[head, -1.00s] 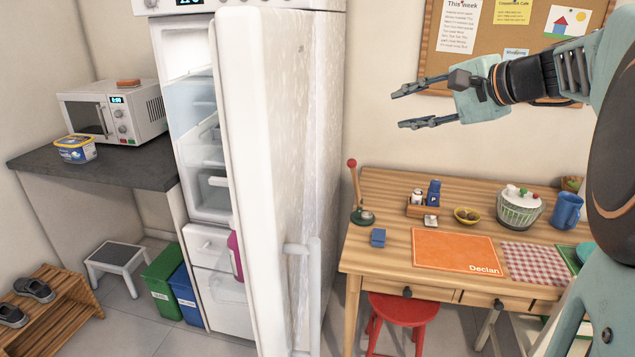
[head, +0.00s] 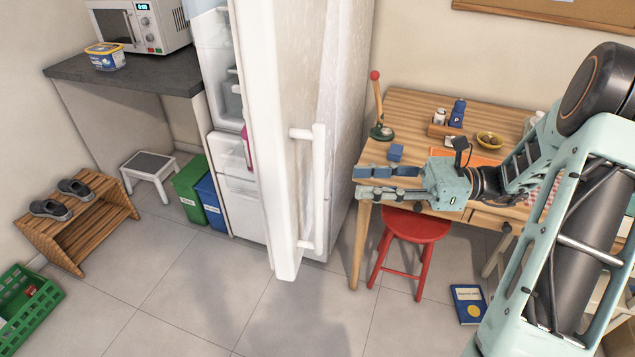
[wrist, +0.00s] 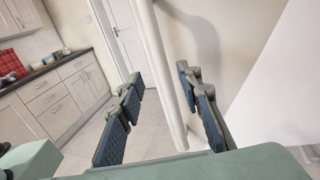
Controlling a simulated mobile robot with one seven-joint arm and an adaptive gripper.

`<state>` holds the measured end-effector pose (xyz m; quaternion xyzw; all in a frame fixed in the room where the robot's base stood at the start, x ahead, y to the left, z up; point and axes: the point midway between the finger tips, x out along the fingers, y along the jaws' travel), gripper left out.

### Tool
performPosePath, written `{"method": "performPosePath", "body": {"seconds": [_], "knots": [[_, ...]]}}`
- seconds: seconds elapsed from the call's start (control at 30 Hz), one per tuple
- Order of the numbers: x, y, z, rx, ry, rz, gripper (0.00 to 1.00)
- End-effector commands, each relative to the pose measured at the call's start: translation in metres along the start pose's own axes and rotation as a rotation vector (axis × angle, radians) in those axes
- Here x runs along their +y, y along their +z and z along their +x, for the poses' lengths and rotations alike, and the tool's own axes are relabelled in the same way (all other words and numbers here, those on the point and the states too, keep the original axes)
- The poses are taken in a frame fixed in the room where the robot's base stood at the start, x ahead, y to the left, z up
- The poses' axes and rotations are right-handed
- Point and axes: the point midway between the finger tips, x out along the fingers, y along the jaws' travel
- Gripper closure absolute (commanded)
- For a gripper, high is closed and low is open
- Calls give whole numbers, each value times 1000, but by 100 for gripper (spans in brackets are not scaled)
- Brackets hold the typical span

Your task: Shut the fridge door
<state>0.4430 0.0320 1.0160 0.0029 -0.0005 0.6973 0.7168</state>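The white fridge door (head: 292,110) stands open in the head view, seen nearly edge-on. Part of the fridge interior (head: 229,95) shows to its left. The door's white vertical bar handle (head: 319,190) is on its right-hand face. My gripper (head: 358,182) is open and empty, a little right of the handle in the picture, with its fingers pointing left toward it. In the wrist view, the handle bar (wrist: 166,75) runs between the two open fingers (wrist: 159,76), without visible contact on either finger.
A wooden table (head: 410,105) and a red stool (head: 416,226) stand just right of the door, close by my gripper. Green (head: 190,188) and blue (head: 210,204) bins stand left of the fridge. The tiled floor (head: 185,290) in front is clear.

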Motion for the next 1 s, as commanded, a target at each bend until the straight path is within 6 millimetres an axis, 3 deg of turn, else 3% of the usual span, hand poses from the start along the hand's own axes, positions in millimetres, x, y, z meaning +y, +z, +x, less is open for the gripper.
{"method": "performPosePath", "body": {"seconds": [0.3,0.5,0.9,1.0], "knots": [[0,0,60,3,3,-3,67],[0,0,87,3,2,-3,67],[0,0,96,4,-1,-4,67],[0,0,96,4,-1,-4,76]]}}
